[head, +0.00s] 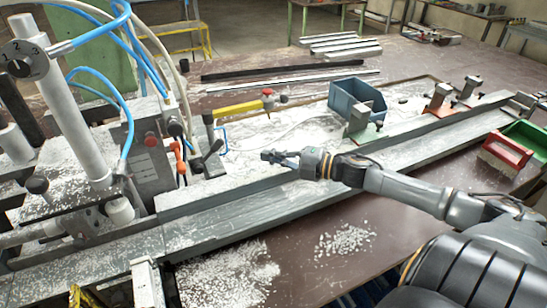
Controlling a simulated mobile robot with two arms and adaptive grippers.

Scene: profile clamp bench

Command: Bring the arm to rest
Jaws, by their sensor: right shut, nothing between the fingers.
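My right gripper (272,157) is shut and empty. It hangs over the clamp bench near the middle of the head view, above the long grey profile rail (215,212). My right arm reaches in from the lower right, with the wrist close to the rail. I cannot tell whether the fingertips touch the chip-covered surface below them. My left gripper does not show in the head view.
A clamp machine with blue hoses (95,90) stands at the left. A blue bin (355,97), a red brush (505,153) and a green bin (530,135) lie to the right. White chips (235,275) cover the front table. Profiles (340,45) lie at the back.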

